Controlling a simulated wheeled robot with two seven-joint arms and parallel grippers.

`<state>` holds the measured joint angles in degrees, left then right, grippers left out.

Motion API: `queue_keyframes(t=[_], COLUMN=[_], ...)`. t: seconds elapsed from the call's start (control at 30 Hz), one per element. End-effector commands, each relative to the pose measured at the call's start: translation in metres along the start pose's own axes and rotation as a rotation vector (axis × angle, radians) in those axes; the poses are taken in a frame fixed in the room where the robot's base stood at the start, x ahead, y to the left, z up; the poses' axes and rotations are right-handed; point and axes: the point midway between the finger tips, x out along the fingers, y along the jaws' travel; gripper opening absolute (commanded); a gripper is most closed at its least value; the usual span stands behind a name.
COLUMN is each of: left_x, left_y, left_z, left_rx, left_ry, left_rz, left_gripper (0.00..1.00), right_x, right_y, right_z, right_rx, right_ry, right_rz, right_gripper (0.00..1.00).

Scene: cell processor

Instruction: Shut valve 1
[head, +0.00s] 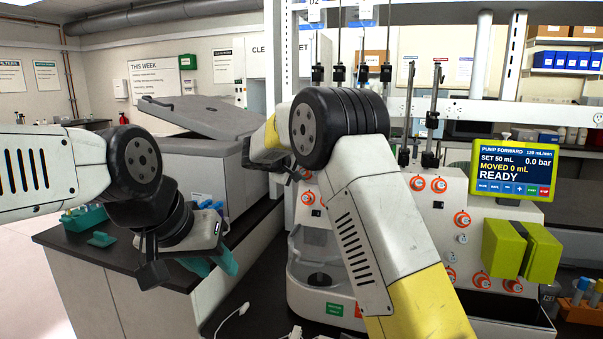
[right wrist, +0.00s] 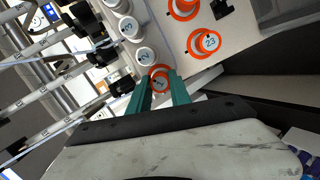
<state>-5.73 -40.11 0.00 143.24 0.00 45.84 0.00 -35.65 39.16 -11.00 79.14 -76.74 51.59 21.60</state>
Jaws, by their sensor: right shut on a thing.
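In the right wrist view, the teal fingers of my right gripper (right wrist: 160,90) are shut on a round white valve knob with an orange ring (right wrist: 159,72). It is at the end of a row with knobs 2 (right wrist: 145,55) and 3 (right wrist: 128,28), so it looks like valve 1, though its own number is hard to read. In the head view my right arm hides this knob and the right fingertips. My left gripper (head: 208,264) hangs at the left, away from the machine, its teal fingers pointing down; its opening is unclear.
The white cell processor (head: 455,195) carries several other orange-ringed valves, including 23 (right wrist: 207,42) close to my right gripper. Its screen (head: 514,170) reads READY. A grey lidded box (head: 190,150) stands on the dark bench (head: 110,255) at the left.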

Motion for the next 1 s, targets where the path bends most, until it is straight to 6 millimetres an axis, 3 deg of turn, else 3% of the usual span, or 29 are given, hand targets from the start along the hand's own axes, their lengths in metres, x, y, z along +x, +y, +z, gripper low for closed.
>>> queue_keyframes(t=[0.5, 1.0], left_x=[0.0, 0.0], left_y=[0.0, 0.0], left_z=[0.0, 0.0], left_rx=[0.0, 0.0], left_ry=[0.0, 0.0], left_rz=[0.0, 0.0], left_gripper=[0.36, 0.36], right_x=[-0.0003, -0.0001], right_y=[-0.0005, -0.0011], right_z=[0.0001, 0.0004], right_rx=[0.377, 0.476], right_ry=[-0.001, -0.002], right_rz=[-0.075, -0.095], right_gripper=[0.0, 0.0])
